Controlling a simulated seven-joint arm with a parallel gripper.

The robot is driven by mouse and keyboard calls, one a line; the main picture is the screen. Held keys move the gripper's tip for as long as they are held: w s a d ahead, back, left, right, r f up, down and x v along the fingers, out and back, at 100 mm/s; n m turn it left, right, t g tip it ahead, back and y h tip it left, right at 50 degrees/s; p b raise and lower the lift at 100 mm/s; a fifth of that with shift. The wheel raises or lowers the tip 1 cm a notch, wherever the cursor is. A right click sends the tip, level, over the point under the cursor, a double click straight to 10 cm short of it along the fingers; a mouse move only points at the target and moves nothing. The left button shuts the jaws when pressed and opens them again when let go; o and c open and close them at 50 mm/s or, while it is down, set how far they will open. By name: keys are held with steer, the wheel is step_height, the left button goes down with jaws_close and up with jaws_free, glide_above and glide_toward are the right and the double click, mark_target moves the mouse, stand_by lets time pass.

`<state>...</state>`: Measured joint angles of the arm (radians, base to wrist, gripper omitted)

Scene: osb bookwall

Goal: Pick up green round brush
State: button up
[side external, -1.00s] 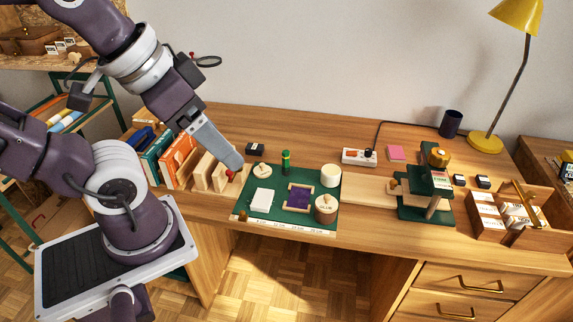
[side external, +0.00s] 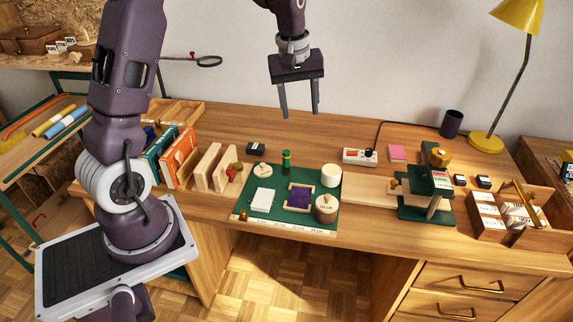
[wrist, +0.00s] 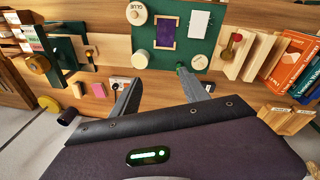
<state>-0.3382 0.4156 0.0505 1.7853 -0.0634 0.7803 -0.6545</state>
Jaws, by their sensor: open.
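The green round brush (side external: 286,162) looks like a small upright green cylinder with a darker top at the back edge of the green mat (side external: 272,212). It also shows in the wrist view as a small green shape (wrist: 181,66), near the tip of one finger. My gripper (side external: 300,115) is open and empty, pointing down, well above the desk and slightly right of the brush in the side view. Both fingers also show in the wrist view (wrist: 159,78), spread apart.
On the mat are a glue pot (side external: 326,209), a white cylinder (side external: 331,175), a purple framed piece (side external: 299,197), a white pad (side external: 262,200) and a round wooden lid (side external: 262,170). Wooden blocks and books (side external: 181,158) stand left; a green press (side external: 428,200) stands right.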

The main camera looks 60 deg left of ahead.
steer(key=w+a+f+n, duration=0.2)
steer(key=a+f, duration=0.3)
steer(key=f, duration=0.2)
steer(key=n+g, duration=0.2)
steer(key=n, duration=0.2)
glide_above(286, 161)
steer(key=w+a, duration=0.1)
step_height(286, 161, down, 10)
steer(key=shift+a+f, duration=0.1)
steer(key=shift+f, duration=0.1)
step_height(286, 161, down, 7)
steer(key=shift+s+f, duration=0.1)
steer(key=shift+f, duration=0.1)
jaws_close()
